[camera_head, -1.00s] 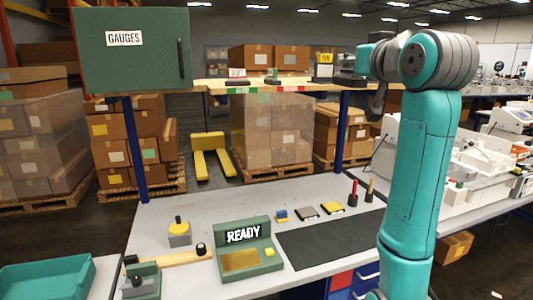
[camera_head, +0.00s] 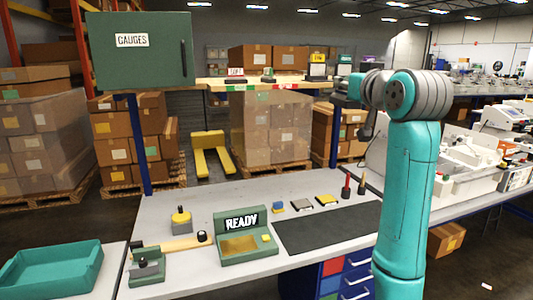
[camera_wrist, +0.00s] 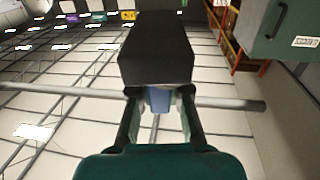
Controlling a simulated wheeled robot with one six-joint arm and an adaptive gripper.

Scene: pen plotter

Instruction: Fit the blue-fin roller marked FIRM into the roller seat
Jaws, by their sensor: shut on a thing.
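In the wrist view my gripper (camera_wrist: 159,98) is shut on a blue fin between its two dark fingers. A large black block (camera_wrist: 157,52) shows just beyond the fin. I take the fin and block to be the blue-fin roller, but no FIRM marking is readable. In the head view my teal arm stands at the right, and its wrist hides most of the gripper and the held piece at shelf height. I cannot make out the roller seat with certainty in either view.
A green READY fixture (camera_head: 246,240) stands on the grey bench beside a dark mat (camera_head: 330,230). A teal tray (camera_head: 50,272) is at left. A shelf (camera_head: 265,86) with labelled items and a green GAUGES cabinet (camera_head: 140,60) stand above. White equipment (camera_head: 470,160) is at right.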

